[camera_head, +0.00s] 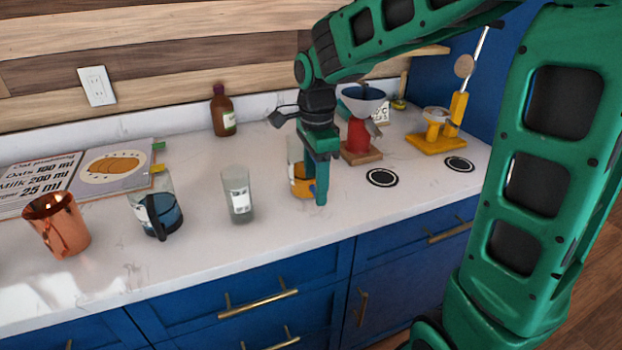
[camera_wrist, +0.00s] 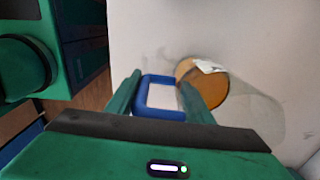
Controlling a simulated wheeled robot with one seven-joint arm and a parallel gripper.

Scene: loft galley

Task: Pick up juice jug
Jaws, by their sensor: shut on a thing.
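The juice jug (camera_head: 301,184) is clear, with orange juice in its lower part, and is upright at the middle of the counter. It is partly hidden behind my gripper (camera_head: 318,180) in the head view. In the wrist view the jug (camera_wrist: 214,88) is right of my gripper (camera_wrist: 160,84), with a white label on it. A blue loop-shaped handle (camera_wrist: 158,78) is between my two fingers, and my gripper is shut on it. I cannot tell whether the jug's base touches the counter.
A frosted glass jug (camera_head: 238,195) stands left of the juice. Beyond it are a dark-blue-filled jug (camera_head: 163,212) and a copper mug (camera_head: 57,225). A brown bottle (camera_head: 223,112) stands behind. A red scale (camera_head: 358,140) and a yellow stand (camera_head: 437,138) are at right.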

